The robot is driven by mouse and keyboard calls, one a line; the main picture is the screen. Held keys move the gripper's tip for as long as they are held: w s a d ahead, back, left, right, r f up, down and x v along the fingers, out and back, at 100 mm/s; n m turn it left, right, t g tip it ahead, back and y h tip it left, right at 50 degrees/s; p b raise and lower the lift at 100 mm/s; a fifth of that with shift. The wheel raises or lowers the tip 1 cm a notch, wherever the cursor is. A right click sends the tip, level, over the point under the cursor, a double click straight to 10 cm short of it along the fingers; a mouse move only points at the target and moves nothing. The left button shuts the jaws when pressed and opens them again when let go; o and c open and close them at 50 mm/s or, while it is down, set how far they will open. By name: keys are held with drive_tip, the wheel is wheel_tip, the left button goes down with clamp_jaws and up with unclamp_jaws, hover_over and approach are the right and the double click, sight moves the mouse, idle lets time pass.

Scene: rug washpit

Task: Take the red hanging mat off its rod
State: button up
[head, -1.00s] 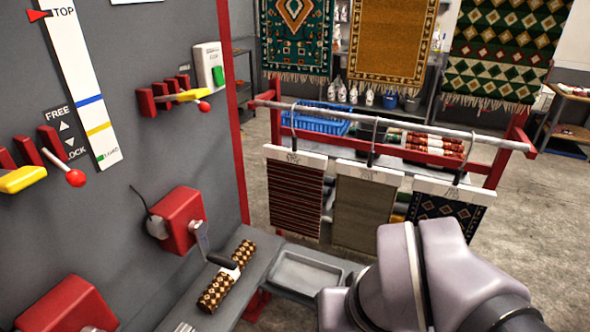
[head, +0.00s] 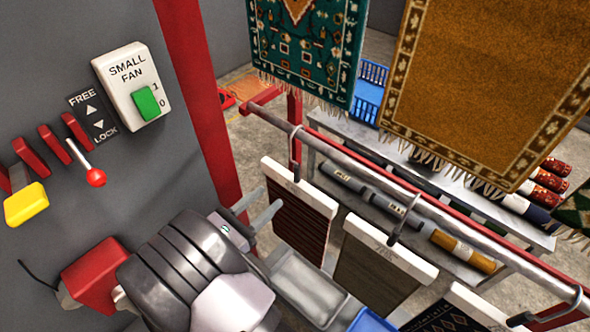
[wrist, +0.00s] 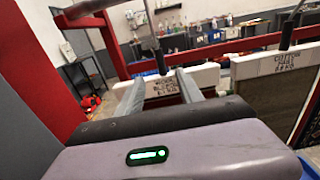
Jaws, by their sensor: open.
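The red mat (head: 297,227), dark red with stripes, hangs at the left end of the grey rod (head: 400,192). Its white header bar (head: 301,187) hangs from the rod by a dark hook (head: 295,150). My gripper (head: 270,202) is open just left of the mat, level with its upper part. In the wrist view, the header bar (wrist: 206,78) with its printed label lies ahead, and the label shows between my two fingers (wrist: 161,90). I cannot tell whether the fingers touch the bar. The cloth below is mostly hidden there by my gripper.
A grey-brown mat (head: 373,270) hangs close to the right of the red one, with a dark patterned mat (head: 447,318) beyond it. A red post (head: 205,110) and the control wall stand to the left. Larger rugs (head: 480,80) hang behind, above a shelf of rolls.

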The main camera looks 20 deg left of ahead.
sight(295, 175)
drive_tip(key=shift+w, duration=0.1)
drive_tip(key=shift+b+x, duration=0.75)
drive_tip(key=shift+x, duration=5.15)
clamp_jaws()
drive_tip(key=shift+r, duration=0.15)
drive_tip(key=shift+r+p, duration=1.4)
drive_tip(key=shift+r, duration=0.75)
drive_tip(key=shift+f, duration=0.1)
